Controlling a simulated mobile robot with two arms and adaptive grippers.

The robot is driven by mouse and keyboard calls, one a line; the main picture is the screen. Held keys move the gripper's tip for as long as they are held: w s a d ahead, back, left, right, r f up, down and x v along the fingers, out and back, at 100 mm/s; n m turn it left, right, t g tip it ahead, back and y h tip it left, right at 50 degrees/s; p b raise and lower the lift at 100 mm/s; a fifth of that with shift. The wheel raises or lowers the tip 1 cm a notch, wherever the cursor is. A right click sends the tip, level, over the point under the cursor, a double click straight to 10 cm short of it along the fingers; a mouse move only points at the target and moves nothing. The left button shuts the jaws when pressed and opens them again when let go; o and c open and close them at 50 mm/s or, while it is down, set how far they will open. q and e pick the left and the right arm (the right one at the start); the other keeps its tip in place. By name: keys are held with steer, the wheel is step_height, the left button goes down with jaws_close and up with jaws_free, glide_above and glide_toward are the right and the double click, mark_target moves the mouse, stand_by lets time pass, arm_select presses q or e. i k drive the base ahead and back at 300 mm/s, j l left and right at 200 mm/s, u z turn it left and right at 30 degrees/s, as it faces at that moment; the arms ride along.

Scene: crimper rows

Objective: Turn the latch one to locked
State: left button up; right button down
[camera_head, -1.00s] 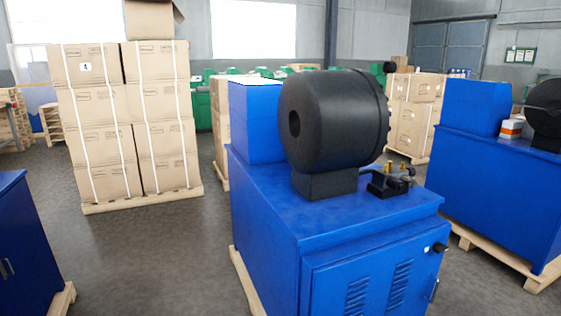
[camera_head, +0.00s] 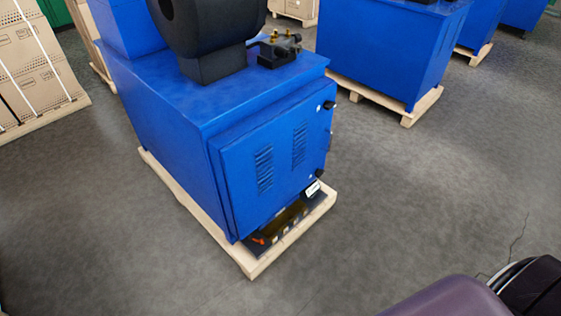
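A blue crimper cabinet (camera_head: 190,150) stands on a wooden pallet, its vented front door (camera_head: 272,165) facing toward me and to the right. A small black latch knob (camera_head: 328,105) sits near the door's upper right edge. A second black latch knob (camera_head: 320,173) is near the lower right edge. Which of them is latch one, and whether either is locked, I cannot tell. A thin handle (camera_head: 331,137) shows edge-on between them. Neither of my grippers is in view.
A dark plate with orange and white items (camera_head: 262,238) lies at the pallet's front, under the door. Another blue cabinet (camera_head: 380,50) on a pallet stands behind right. Stacked cartons (camera_head: 25,60) are at left. The grey floor (camera_head: 400,190) to the right of the cabinet is clear.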

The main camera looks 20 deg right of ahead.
mark_target(318, 173)
steer(key=i+l+z, duration=0.35)
steer(key=l, duration=0.3)
steer(key=i+l+z, duration=0.4)
steer(key=i+l, duration=0.05)
steer(key=l, duration=0.1)
